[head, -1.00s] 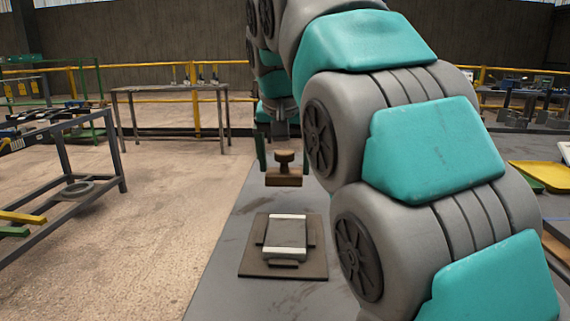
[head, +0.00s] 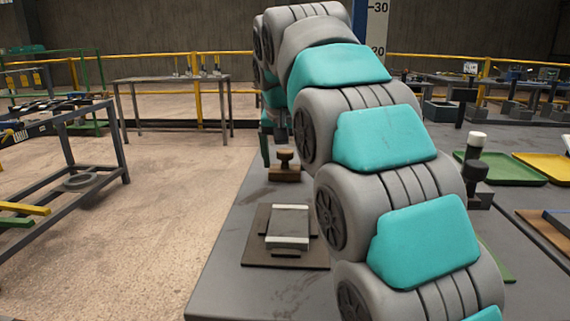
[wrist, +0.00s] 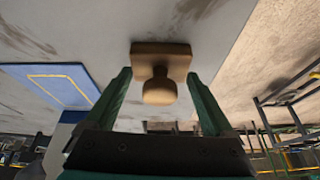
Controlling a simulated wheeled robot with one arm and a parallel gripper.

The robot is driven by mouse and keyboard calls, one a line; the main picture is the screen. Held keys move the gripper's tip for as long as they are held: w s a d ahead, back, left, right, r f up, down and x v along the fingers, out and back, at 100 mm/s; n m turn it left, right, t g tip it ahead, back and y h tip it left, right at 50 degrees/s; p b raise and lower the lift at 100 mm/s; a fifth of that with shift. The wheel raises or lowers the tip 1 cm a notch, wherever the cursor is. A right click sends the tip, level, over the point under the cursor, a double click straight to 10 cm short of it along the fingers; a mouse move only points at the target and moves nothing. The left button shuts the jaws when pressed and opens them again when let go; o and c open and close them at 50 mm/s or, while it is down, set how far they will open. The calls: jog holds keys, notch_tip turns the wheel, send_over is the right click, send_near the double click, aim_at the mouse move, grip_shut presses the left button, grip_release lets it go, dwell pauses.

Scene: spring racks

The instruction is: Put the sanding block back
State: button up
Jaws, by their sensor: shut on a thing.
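The sanding block (head: 285,173) is a brown wooden block with a round knob on top. It is over the far part of the grey bench top, beyond the dark board, and I cannot tell whether it touches the bench. In the wrist view the sanding block (wrist: 160,62) sits between the green fingertips of my gripper (wrist: 160,90), its knob toward the camera. My gripper is shut on it. In the head view my gripper (head: 278,150) is partly hidden by my arm. A dark board (head: 255,248) with a grey, pale-edged plate (head: 289,222) lies nearer on the bench.
A blue panel with a yellow outline (wrist: 60,82) shows in the wrist view. At right are a dark post with a white top (head: 475,150), a green tray (head: 505,170) and a yellow tray (head: 548,165). A metal rack (head: 65,150) stands at left, beyond open floor.

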jog(key=o, duration=1.3)
jog(key=shift+f, duration=0.1)
